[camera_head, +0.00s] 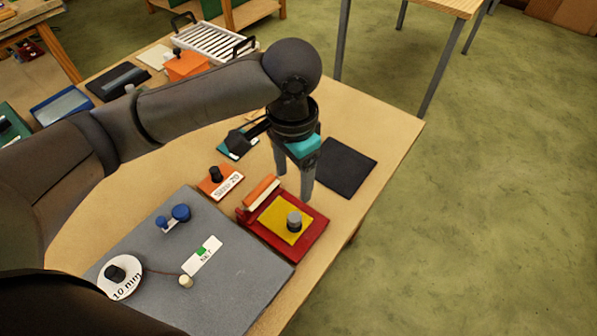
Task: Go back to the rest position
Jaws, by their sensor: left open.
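My left arm comes in from the left and reaches over the wooden table (392,150). My left gripper (295,180) points down with its fingers apart and nothing between them. It hangs above the far edge of a red tray (310,240). A yellow square (272,222) with a grey knob (294,221) lies in the tray, and an orange block with a white face (262,194) is at its left edge. From this view I cannot tell how high the fingertips are. My right gripper is not in view.
A grey board (240,290) carries a white "10 mm" disc (120,276), a "SET" card (203,257) and blue knobs (181,212). An orange labelled block (218,181), a black mat (345,167) and a white rack (215,43) are on the table. Green floor lies right.

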